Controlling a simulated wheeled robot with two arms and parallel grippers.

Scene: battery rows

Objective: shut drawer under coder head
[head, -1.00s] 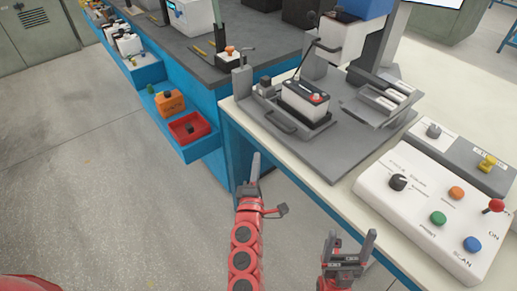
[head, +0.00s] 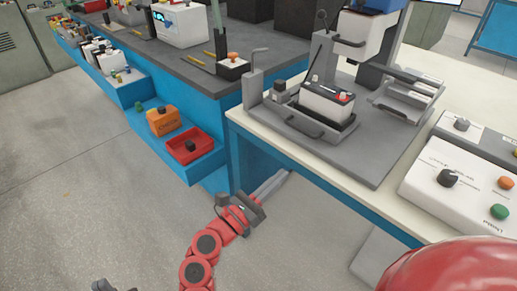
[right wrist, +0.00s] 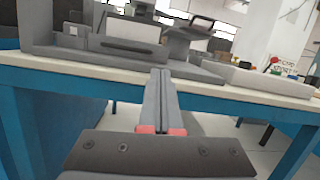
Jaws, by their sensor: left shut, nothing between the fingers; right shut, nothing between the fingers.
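The coder head (head: 362,36), a white and blue block, hangs from a dark column above the grey base plate (head: 369,166). A grey drawer-like tray (head: 350,128) with a front bar handle (head: 303,128) stands out in front of it, holding a white battery with a black top (head: 327,100). The tray front also shows in the right wrist view (right wrist: 128,46). My right gripper (head: 286,173) is shut and empty, low in front of the table edge, apart from the tray; its fingers show in the right wrist view (right wrist: 160,76). My left gripper (head: 103,286) shows only partly at the bottom edge.
A second grey frame with a handle (head: 416,80) stands right of the battery. The white control box (head: 442,205) is at the right. A blue shelf with an orange box (head: 163,121) and a red bin (head: 190,146) is at the left. The floor in front is clear.

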